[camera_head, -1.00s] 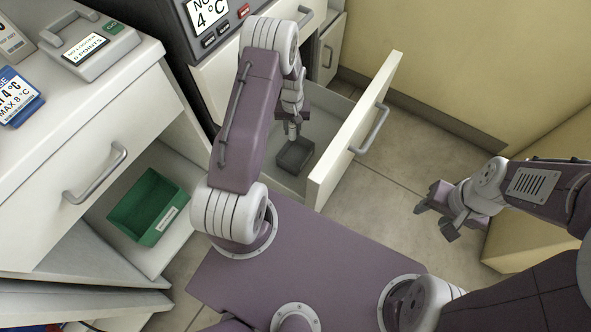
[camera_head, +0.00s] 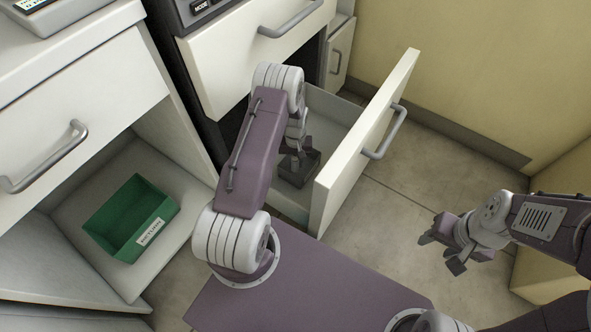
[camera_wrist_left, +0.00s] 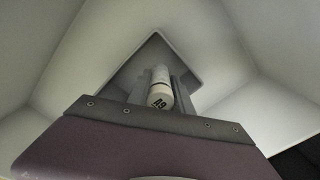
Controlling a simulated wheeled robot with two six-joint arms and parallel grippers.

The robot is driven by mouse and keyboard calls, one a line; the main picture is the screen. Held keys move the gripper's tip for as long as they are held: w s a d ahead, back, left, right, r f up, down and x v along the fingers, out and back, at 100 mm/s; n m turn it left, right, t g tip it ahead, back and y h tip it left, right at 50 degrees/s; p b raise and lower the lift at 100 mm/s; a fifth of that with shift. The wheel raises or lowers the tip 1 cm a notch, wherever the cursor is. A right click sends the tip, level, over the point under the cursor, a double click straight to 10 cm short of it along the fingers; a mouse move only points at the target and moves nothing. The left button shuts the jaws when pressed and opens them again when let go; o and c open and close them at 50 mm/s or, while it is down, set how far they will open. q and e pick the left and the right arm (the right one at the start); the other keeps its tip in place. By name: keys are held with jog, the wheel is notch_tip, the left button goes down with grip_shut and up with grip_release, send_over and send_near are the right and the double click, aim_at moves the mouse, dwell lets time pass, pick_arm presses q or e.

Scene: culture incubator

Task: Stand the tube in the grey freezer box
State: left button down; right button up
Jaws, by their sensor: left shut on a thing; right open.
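The grey freezer box (camera_head: 296,180) is small, dark and open-topped. It stands on the floor of the pulled-out drawer (camera_head: 333,111). My left gripper (camera_head: 298,154) points down into the drawer, low over the box. In the left wrist view it is shut on the tube (camera_wrist_left: 161,88), a pale tube whose end with dark marks faces the camera. The grey box (camera_wrist_left: 188,76) shows around and beyond the tube there. I cannot tell whether the tube's lower end touches the box floor. My right gripper (camera_head: 447,243) is open and empty, out to the right above the floor.
The drawer's white front panel (camera_head: 362,140) stands close right of my left arm. A closed drawer front (camera_head: 250,55) overhangs behind. A green labelled bin (camera_head: 133,220) sits on a low shelf at the left. The tiled floor at the right is clear.

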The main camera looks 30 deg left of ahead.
aim_at(295, 167)
pick_arm(q)
notch_tip(295, 167, down, 4)
jog(key=b, duration=0.2)
jog(key=shift+b, duration=0.35)
jog(key=shift+r, duration=0.3)
jog(key=shift+f, duration=0.2)
jog(key=c, duration=1.1)
grip_release()
jog(key=shift+c, duration=0.2)
